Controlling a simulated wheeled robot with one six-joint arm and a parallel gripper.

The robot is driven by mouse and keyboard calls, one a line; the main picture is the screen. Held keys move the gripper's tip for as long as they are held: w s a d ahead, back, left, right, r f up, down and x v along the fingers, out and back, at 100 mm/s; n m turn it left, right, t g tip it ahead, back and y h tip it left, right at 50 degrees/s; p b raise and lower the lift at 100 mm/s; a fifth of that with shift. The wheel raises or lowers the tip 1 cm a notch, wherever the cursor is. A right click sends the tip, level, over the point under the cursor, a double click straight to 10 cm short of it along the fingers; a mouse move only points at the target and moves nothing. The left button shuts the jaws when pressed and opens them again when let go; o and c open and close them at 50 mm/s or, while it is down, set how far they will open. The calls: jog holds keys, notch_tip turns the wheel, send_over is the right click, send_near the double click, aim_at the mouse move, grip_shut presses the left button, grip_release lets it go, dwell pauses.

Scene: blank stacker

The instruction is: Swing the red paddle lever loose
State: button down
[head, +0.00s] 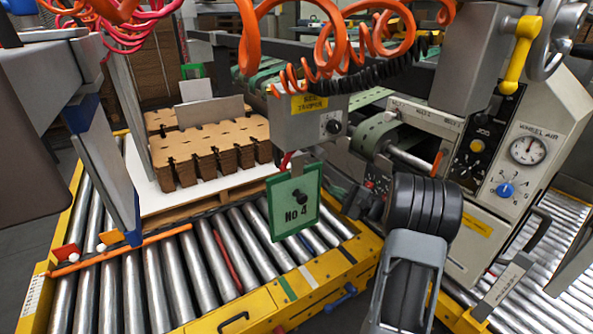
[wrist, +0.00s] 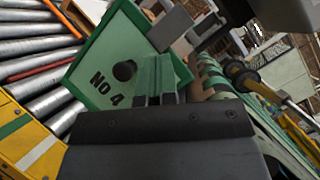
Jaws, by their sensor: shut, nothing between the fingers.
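No red paddle lever shows clearly. A small red piece (head: 286,160) shows under the grey box, just above the green-framed "No 4" plate (head: 292,226); most of it is hidden, and I cannot tell whether it is the lever. The plate has a black knob and also shows in the wrist view (wrist: 97,62). My gripper (wrist: 156,77) is shut and empty, its fingers in front of the plate's right part in the wrist view; I cannot tell whether they touch it. In the head view my black and grey arm stands right of the plate and the fingers are not clear.
The grey box (head: 308,128) hangs above the plate, with coiled orange hoses (head: 340,40) over it. A stack of brown cardboard blanks (head: 215,150) stands on the roller conveyor behind. A control panel (head: 500,150) stands at the right. A yellow rail (head: 260,312) edges the conveyor.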

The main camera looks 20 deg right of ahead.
jog(key=w+a+r+n+y+b, duration=0.1)
jog(key=w+a+r, duration=0.5)
jog(key=a, duration=0.4)
jog(key=shift+w+a+n+y+b, duration=0.15)
jog(key=shift+w+n+y+b, duration=0.15)
jog(key=shift+n+b, duration=0.1)
dwell(0.4)
